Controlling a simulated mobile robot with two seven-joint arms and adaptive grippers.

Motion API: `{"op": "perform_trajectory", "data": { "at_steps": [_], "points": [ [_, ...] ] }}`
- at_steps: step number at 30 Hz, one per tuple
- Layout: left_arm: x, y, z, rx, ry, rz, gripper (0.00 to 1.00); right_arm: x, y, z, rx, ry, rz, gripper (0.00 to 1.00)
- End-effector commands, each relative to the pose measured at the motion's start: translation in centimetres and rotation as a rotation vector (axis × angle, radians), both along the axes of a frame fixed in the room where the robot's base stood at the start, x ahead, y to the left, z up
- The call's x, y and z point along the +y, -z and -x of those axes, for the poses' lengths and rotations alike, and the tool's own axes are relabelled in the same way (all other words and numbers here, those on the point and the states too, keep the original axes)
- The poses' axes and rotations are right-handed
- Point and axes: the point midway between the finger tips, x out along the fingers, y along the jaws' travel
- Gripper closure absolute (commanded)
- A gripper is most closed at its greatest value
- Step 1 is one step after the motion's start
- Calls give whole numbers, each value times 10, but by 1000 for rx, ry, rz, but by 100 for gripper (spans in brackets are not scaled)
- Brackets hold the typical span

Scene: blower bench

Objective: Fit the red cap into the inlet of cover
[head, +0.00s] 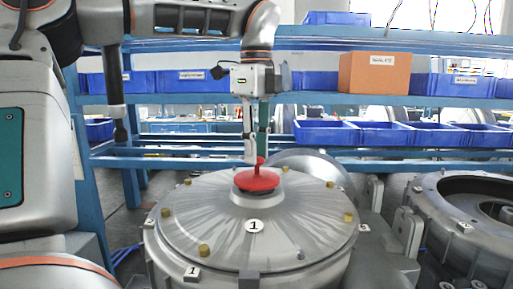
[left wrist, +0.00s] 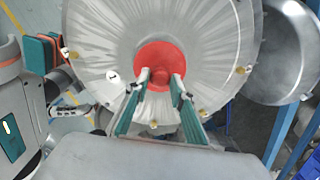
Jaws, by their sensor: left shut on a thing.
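The red cap (head: 258,181) is a round disc with an upright knob. It is over the raised inlet ring (head: 240,199) at the centre of the grey metal cover (head: 310,225). I cannot tell whether it sits fully in the inlet or just above it. My left gripper (head: 255,160) comes down from above, its fingers shut on the cap's knob. In the left wrist view the fingers (left wrist: 157,82) flank the knob of the red cap (left wrist: 157,57), with the cover (left wrist: 205,45) around it. The inlet opening is hidden under the cap. My right gripper is not in view.
Brass bolts and "1" labels (head: 254,226) are on the cover. A second, open round housing (head: 437,192) stands at the right. Behind is a blue shelf rack (head: 340,167) with blue bins (head: 325,133) and an orange box (head: 374,73).

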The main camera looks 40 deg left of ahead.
Motion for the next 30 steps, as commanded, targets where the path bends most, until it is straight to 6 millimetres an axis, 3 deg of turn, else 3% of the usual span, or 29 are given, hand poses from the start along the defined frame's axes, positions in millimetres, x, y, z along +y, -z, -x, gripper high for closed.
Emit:
{"op": "perform_trajectory", "data": {
  "at_steps": [30],
  "points": [
    [0, 9, 0, -1, 0, 0, 99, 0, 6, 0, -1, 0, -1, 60]
  ]
}}
